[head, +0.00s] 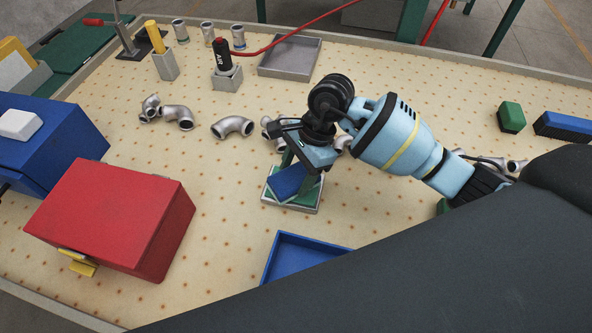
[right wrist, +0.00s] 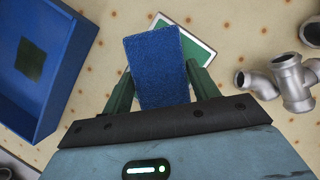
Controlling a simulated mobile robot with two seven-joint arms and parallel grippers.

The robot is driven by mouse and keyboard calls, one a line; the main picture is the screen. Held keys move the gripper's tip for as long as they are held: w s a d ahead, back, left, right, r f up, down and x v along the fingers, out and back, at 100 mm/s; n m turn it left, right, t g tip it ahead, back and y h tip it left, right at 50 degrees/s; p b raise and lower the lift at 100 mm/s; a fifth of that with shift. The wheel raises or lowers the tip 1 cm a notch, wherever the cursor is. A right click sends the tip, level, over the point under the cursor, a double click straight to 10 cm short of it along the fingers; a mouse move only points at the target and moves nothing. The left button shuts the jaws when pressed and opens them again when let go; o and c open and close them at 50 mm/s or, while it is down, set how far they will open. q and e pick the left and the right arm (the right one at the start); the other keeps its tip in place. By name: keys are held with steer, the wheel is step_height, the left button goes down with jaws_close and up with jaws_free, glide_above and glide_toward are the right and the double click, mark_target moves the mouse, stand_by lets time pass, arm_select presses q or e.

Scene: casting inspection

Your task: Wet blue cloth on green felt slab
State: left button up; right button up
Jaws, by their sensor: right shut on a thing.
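The blue cloth (head: 286,182) is a flat rectangular piece, held between the fingers of my right gripper (head: 300,170). It shows large in the right wrist view (right wrist: 157,62), between the two green fingers. The green felt slab (head: 303,201) lies in a pale-rimmed shallow tray directly below the cloth, which covers much of it. In the right wrist view a green corner of the slab (right wrist: 197,48) shows beyond the cloth. I cannot tell whether the cloth touches the slab. My left gripper is not in view.
Metal pipe elbows (head: 233,127) lie behind and beside the gripper. A grey tray (head: 289,57) stands at the back. The dotted bench is clear left of the slab.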

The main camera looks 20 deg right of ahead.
mark_target(288, 178)
steer(key=shift+w+r+p, duration=0.1)
steer(key=shift+r+p, duration=0.7)
steer(key=shift+r, duration=1.25)
steer(key=shift+r+p, duration=0.55)
steer(key=shift+r, duration=0.8)
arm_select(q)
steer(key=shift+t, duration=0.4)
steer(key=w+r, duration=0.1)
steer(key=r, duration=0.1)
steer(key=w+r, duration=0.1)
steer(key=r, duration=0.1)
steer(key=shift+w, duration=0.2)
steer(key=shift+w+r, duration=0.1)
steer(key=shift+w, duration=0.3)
